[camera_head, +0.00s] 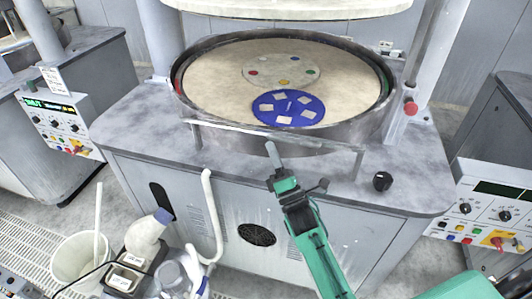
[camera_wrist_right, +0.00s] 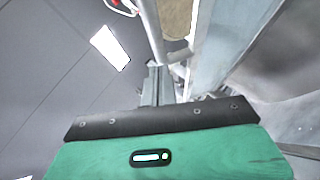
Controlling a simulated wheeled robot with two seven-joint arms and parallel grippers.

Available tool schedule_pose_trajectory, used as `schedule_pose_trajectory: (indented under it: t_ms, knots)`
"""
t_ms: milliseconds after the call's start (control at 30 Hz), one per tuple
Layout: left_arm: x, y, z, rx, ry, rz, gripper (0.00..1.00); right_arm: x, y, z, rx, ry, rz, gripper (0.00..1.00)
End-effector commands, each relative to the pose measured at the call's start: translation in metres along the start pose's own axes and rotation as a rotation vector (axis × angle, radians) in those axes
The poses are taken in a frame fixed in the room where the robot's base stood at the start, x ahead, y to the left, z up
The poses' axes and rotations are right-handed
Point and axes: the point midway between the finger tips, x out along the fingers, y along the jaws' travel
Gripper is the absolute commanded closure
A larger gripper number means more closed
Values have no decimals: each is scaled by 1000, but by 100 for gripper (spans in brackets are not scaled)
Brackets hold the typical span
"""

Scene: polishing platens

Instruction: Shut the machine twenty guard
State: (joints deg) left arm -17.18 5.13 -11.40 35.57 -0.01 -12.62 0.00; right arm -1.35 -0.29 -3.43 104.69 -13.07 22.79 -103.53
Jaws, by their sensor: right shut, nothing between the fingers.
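The machine (camera_head: 130,125) in the middle has a round platen basin (camera_head: 215,85) with a raised rim. A thin pale rail (camera_head: 330,144), which looks like part of the guard, runs across the front of the basin on short posts. It is hard to tell how far the guard is open, and I read no machine number. My right gripper (camera_head: 271,150) is shut and empty, with its tip at the rail's middle; I cannot tell whether they touch. In the right wrist view, the fingers (camera_wrist_right: 155,85) point toward a pale bar (camera_wrist_right: 178,54). My left gripper is not in view.
A blue disc (camera_head: 289,108) and a pale disc (camera_head: 281,71) lie on the platen. A black knob (camera_head: 382,181) is on the right deck, and a red button (camera_head: 410,107) on the right post. A white bucket (camera_head: 78,258) and bottles (camera_head: 146,233) stand front left.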

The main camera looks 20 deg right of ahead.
Motion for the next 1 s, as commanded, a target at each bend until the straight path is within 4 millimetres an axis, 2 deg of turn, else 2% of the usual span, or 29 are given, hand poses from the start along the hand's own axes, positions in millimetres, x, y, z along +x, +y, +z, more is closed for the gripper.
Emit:
schedule_pose_trajectory:
  t_ms: [33,100,267,500,1000]
  knots:
    - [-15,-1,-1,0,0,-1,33,11,10,8,27,-4,-36,100]
    - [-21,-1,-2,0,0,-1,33,19,12,13,57,-3,-84,100]
    - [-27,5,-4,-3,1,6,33,37,15,26,50,-2,-75,100]
    - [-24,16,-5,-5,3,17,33,66,15,45,48,-1,-72,100]
    - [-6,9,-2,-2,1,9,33,117,-2,79,48,0,-73,100]
